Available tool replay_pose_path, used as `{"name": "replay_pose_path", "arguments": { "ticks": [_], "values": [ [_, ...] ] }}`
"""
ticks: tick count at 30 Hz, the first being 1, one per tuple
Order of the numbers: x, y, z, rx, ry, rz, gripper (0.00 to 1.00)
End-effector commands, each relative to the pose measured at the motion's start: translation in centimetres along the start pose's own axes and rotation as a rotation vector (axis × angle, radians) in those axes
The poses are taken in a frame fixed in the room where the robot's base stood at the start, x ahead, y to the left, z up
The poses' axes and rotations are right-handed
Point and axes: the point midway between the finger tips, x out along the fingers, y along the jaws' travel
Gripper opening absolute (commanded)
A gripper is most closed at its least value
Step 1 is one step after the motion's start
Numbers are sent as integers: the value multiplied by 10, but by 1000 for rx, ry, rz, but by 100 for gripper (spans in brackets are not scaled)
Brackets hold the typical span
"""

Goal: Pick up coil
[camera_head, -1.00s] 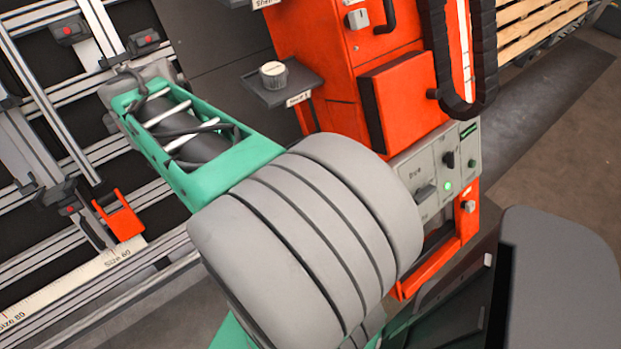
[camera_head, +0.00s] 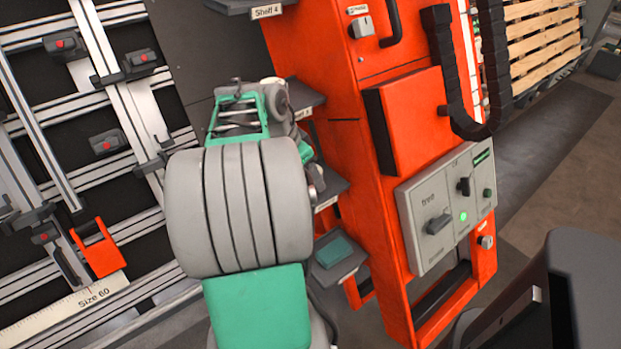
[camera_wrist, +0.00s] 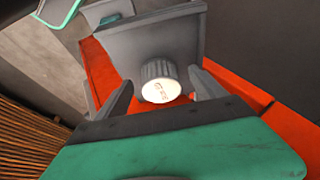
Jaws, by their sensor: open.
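The coil (camera_wrist: 160,82) is a small grey ribbed cylinder with a printed white top, standing on a dark grey shelf (camera_wrist: 165,32) in the wrist view. My gripper (camera_wrist: 160,77) is open, with one finger on the left of the coil and one on the right. Gaps show between the fingers and the coil, and nothing is gripped. In the head view my arm hides most of this shelf (camera_head: 303,98), and I cannot make out the coil clearly there.
An orange cabinet (camera_head: 345,125) carries the shelves and a grey control panel (camera_head: 447,210) with a lit green lamp. A lower shelf holds a green flat piece (camera_head: 335,252). A metal rail frame (camera_head: 40,110) stands at the left. Wooden pallets (camera_head: 540,45) stand at the back right.

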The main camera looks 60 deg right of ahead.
Motion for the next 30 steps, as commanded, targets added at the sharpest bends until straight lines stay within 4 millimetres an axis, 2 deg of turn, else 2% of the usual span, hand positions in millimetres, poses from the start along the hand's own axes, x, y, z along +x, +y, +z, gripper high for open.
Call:
{"name": "replay_pose_path", "arguments": {
  "ticks": [2,5,11,30],
  "values": [
    [6,1,-14,3,0,2,79],
    [18,1,-12,-1,-2,2,79],
    [17,0,-12,-1,0,0,79],
    [17,0,-12,-1,0,0,28]
  ]
}}
